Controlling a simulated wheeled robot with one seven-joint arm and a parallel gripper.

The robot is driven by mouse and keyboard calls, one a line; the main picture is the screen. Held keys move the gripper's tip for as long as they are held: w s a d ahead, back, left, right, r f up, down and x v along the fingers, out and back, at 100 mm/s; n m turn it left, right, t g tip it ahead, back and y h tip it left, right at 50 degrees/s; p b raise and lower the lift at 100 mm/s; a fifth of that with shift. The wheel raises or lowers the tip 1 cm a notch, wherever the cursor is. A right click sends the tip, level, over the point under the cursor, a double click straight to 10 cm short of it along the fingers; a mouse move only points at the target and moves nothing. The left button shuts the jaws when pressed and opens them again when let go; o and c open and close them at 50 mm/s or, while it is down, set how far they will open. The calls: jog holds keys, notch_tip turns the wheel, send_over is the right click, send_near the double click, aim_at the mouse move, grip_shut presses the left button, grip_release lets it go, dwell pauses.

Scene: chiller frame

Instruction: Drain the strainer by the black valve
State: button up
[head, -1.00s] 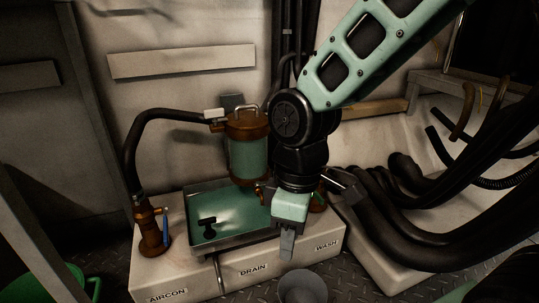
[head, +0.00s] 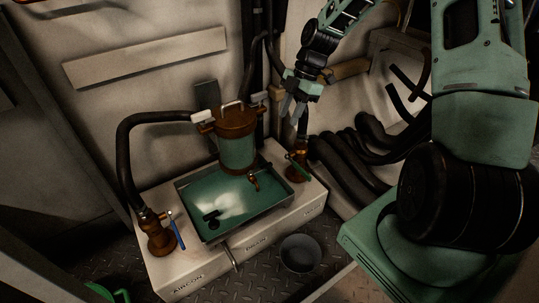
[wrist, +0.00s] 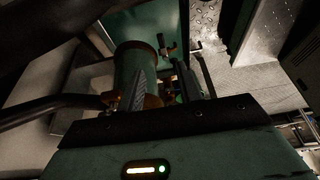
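The strainer (head: 238,151), a green cylinder with a brown top and pale handle, stands at the back of a tray (head: 219,240). A brown tap (head: 253,181) sticks out low on its front. A black T-shaped piece (head: 211,217) shows in the tray; I cannot tell whether it is fixed or loose. My gripper (head: 292,112) is open and empty, up and to the right of the strainer, above the green-handled valve (head: 300,168). In the wrist view the two fingers (wrist: 160,88) are apart, with the strainer (wrist: 128,62) beyond them.
A brown valve with a blue handle (head: 179,233) stands left of the tray, joined to a black hose (head: 127,150). A grey bucket (head: 300,253) stands on the floor in front. Thick black hoses (head: 355,155) crowd the right. The front floor is partly clear.

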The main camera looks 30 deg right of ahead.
aim_at(269, 163)
jog(key=b+x, duration=0.7)
jog(key=x, duration=0.8)
jog(key=shift+a+f+b, duration=0.15)
jog(key=shift+f+b, duration=0.05)
jog(key=shift+b, duration=0.2)
grip_shut()
